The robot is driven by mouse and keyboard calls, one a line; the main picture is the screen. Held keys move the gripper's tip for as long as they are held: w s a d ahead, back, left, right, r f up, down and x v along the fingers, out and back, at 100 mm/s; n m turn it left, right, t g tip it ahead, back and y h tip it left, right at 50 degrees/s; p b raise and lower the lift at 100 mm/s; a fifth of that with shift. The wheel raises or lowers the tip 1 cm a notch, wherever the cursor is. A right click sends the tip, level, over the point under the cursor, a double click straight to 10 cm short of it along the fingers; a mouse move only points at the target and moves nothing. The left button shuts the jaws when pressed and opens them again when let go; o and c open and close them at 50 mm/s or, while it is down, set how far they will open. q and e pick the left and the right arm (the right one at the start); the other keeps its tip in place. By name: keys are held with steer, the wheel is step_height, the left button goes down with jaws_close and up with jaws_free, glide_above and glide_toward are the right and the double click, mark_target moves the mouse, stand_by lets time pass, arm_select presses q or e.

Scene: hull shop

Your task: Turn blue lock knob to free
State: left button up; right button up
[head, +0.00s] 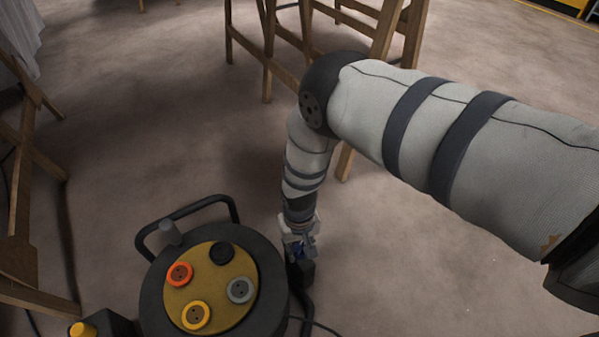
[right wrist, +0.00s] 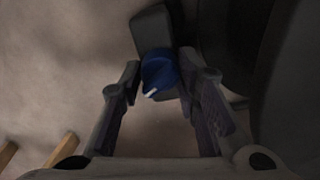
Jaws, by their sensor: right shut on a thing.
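The blue lock knob (right wrist: 158,68) sits on a dark block (right wrist: 150,27) in the right wrist view. A short white mark on the knob points down and to the left there. My right gripper (right wrist: 159,76) is shut on the knob, one finger at each side of it. In the head view the right gripper (head: 300,236) reaches down beside the cable reel (head: 271,262), at its right side, and only a bit of blue shows between its parts. The free marking is not readable. My left gripper is not in view.
The reel's yellow face (head: 211,284) carries orange, black, grey and yellow round sockets. A black tube handle (head: 190,209) rises behind it. A yellow-topped dark box (head: 84,329) is at lower left. Wooden trestles (head: 267,50) stand behind and left. Floor at right is clear.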

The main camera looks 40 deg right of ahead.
mark_target(299, 247)
steer(key=shift+n, duration=1.5)
steer(key=o, duration=1.2)
step_height(299, 247, up, 12)
